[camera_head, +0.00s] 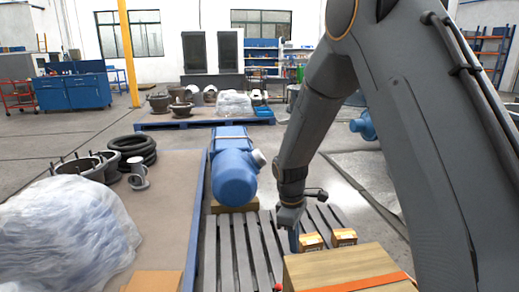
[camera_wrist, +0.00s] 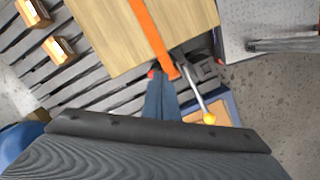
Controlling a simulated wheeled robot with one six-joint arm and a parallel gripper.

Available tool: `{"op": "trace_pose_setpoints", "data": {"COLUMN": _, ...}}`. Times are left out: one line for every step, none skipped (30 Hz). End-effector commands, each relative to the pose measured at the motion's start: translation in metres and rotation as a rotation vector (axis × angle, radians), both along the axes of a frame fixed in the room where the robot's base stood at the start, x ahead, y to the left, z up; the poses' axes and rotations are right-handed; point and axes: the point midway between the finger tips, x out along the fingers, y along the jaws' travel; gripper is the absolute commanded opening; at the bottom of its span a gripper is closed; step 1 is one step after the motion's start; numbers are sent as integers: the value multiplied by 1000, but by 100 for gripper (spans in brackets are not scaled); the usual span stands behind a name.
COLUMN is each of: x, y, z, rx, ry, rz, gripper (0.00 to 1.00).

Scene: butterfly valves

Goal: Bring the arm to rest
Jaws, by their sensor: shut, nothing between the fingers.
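My gripper (camera_head: 294,240) hangs at the end of my dark grey arm in the head view, pointing down above the slatted pallet, just left of a wooden crate. Its narrow blue fingers also show in the wrist view (camera_wrist: 161,98), close together with nothing between them. The wooden crate (camera_head: 345,265) has an orange strap across it. In the wrist view the crate (camera_wrist: 105,30) lies beyond the fingertips. A metal lever with a yellow knob (camera_wrist: 209,118) shows right of the fingers; I cannot tell what it belongs to.
Two small cardboard boxes, one left (camera_head: 312,242) and one right (camera_head: 343,237), sit on the grey pallet (camera_head: 240,255). A blue motor-like unit (camera_head: 234,178) stands behind. A plastic-wrapped heap (camera_head: 65,235) and black rings (camera_head: 133,149) lie at left. Open floor shows farther back.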

Motion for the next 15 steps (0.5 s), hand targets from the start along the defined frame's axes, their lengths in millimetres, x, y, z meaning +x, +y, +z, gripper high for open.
{"op": "trace_pose_setpoints", "data": {"x": -19, "y": -11, "z": 28, "rx": 8, "ry": -11, "rz": -86, "gripper": 0}}
{"op": "trace_pose_setpoints", "data": {"x": -29, "y": -17, "z": 39, "rx": 13, "ry": -16, "rz": -142, "gripper": 0}}
{"op": "trace_pose_setpoints", "data": {"x": -44, "y": -25, "z": 53, "rx": 19, "ry": -22, "rz": -216, "gripper": 0}}
{"op": "trace_pose_setpoints", "data": {"x": -54, "y": -30, "z": 63, "rx": 22, "ry": -27, "rz": -270, "gripper": 0}}
{"op": "trace_pose_setpoints", "data": {"x": -66, "y": -36, "z": 73, "rx": 27, "ry": -31, "rz": -327, "gripper": 0}}
{"op": "trace_pose_setpoints", "data": {"x": -81, "y": -42, "z": 86, "rx": 33, "ry": -37, "rz": -400, "gripper": 0}}
{"op": "trace_pose_setpoints", "data": {"x": -93, "y": -47, "z": 95, "rx": 37, "ry": -41, "rz": -455, "gripper": 0}}
{"op": "trace_pose_setpoints", "data": {"x": -105, "y": -52, "z": 104, "rx": 42, "ry": -44, "rz": -511, "gripper": 0}}
{"op": "trace_pose_setpoints", "data": {"x": -121, "y": -57, "z": 115, "rx": 47, "ry": -49, "rz": -585, "gripper": 0}}
{"op": "trace_pose_setpoints", "data": {"x": -134, "y": -62, "z": 122, "rx": 51, "ry": -52, "rz": -639, "gripper": 0}}
{"op": "trace_pose_setpoints", "data": {"x": -146, "y": -66, "z": 130, "rx": 55, "ry": -56, "rz": -693, "gripper": 0}}
{"op": "trace_pose_setpoints", "data": {"x": -162, "y": -70, "z": 138, "rx": 60, "ry": -59, "rz": -762, "gripper": 0}}
{"op": "trace_pose_setpoints", "data": {"x": -173, "y": -73, "z": 144, "rx": 64, "ry": -62, "rz": -811, "gripper": 0}}
{"op": "trace_pose_setpoints", "data": {"x": -183, "y": -76, "z": 149, "rx": 67, "ry": -65, "rz": -856, "gripper": 0}}
{"op": "trace_pose_setpoints", "data": {"x": -196, "y": -78, "z": 155, "rx": 71, "ry": -68, "rz": -913, "gripper": 0}}
